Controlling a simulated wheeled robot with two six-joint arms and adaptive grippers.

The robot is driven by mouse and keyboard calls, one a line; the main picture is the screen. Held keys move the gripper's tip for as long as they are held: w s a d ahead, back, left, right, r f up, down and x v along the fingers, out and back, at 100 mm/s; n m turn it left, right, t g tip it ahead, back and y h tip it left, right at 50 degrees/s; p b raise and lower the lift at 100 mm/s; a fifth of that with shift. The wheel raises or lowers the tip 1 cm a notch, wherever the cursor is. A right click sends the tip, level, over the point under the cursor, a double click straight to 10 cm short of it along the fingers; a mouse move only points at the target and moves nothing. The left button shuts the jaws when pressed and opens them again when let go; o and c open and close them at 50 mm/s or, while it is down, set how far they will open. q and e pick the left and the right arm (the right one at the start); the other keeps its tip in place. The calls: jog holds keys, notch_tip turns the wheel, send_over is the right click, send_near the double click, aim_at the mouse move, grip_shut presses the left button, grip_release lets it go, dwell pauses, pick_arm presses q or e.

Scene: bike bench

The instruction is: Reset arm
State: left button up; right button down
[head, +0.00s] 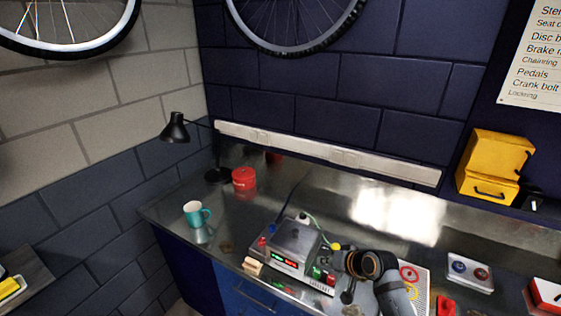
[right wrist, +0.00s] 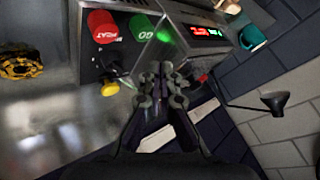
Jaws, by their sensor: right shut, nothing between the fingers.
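My right arm (head: 393,292) comes in from the lower right. Its gripper (head: 341,260) is at the right side of a grey bench machine (head: 293,243) with a lit display. In the right wrist view the gripper's fingers (right wrist: 163,77) are together and empty, just in front of the machine's button side. I cannot tell whether the fingertips touch the machine. My left gripper is not in view.
A teal mug (head: 194,213), a red tin (head: 243,178) and a black lamp (head: 175,130) stand left on the metal bench. A yellow cabinet (head: 493,168) stands at the back right. A tray with round parts (head: 469,271) lies at right. The back middle of the bench is clear.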

jog(key=s+d+f+n+g+h, duration=0.1)
jog(key=s+d+n+g+h, duration=0.15)
jog(key=s, duration=1.05)
jog(key=s+d+n+g+h, duration=0.1)
jog(key=s+d+g+h, duration=0.15)
jog(key=s, duration=0.95)
jog(key=s+d+f+b, duration=0.2)
jog(key=f+b, duration=0.1)
jog(key=f, duration=1.4)
jog(key=s+d+f+b, duration=0.1)
jog(key=s+f+b, duration=0.15)
jog(key=f, duration=1.45)
jog(key=s+d+f+g+b, duration=0.1)
jog(key=s+f+b, duration=0.4)
jog(key=s+f, duration=1.2)
notch_tip(320, 180, down, 3)
jog(key=shift+d+r+m+g, duration=0.2)
jog(key=shift+m+g, duration=0.1)
jog(key=shift+m, duration=0.05)
